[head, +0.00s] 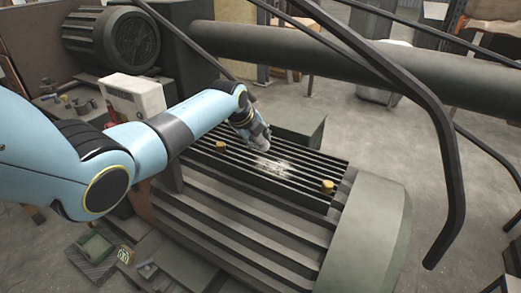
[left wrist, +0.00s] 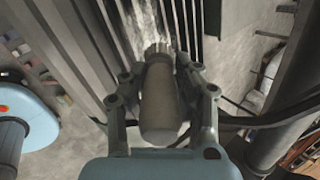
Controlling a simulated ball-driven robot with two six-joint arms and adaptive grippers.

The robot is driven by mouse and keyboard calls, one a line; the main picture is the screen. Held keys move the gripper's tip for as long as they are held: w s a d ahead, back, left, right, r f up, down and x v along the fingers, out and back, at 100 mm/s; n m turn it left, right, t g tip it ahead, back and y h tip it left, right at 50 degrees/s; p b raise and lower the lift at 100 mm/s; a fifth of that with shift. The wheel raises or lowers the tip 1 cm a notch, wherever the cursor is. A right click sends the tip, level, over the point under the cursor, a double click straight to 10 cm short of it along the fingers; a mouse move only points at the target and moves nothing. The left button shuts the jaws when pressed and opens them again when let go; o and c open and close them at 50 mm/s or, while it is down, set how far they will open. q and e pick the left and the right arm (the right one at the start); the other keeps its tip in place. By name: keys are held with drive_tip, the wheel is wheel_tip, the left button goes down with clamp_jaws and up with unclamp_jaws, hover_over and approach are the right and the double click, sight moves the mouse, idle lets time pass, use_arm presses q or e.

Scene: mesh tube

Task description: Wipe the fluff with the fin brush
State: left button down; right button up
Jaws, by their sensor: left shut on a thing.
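The fluff (head: 272,166) is a pale, whitish patch spread over the dark fins of the finned panel (head: 230,172) in the head view. It also shows in the left wrist view (left wrist: 138,22) at the top, along the fins. My left gripper (head: 258,138) is above the panel, just up and left of the fluff. In the left wrist view it is shut on the fin brush (left wrist: 160,100), a thick grey-brown handle with a pale bristle end towards the fluff. Whether the bristles touch the fins I cannot tell. My right gripper is not in view.
Two yellow knobs stand on the panel, one at the left (head: 221,146) and one at the right (head: 327,187). A bent dark rail (head: 440,120) arches over the right side. A thick horizontal pipe (head: 330,60) runs behind. A white box (head: 132,97) stands behind my left arm.

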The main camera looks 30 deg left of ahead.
use_arm(q)
drive_tip(key=d+r, duration=0.2)
drive_tip(key=d, duration=0.4)
drive_tip(key=f+b, duration=0.1)
drive_tip(key=b, duration=0.1)
drive_tip(key=f+b, duration=0.1)
drive_tip(key=f, duration=0.1)
drive_tip(key=f+b, duration=0.1)
drive_tip(key=b, duration=0.1)
drive_tip(key=shift+w+f+b, duration=0.3)
drive_tip(key=shift+b, duration=0.05)
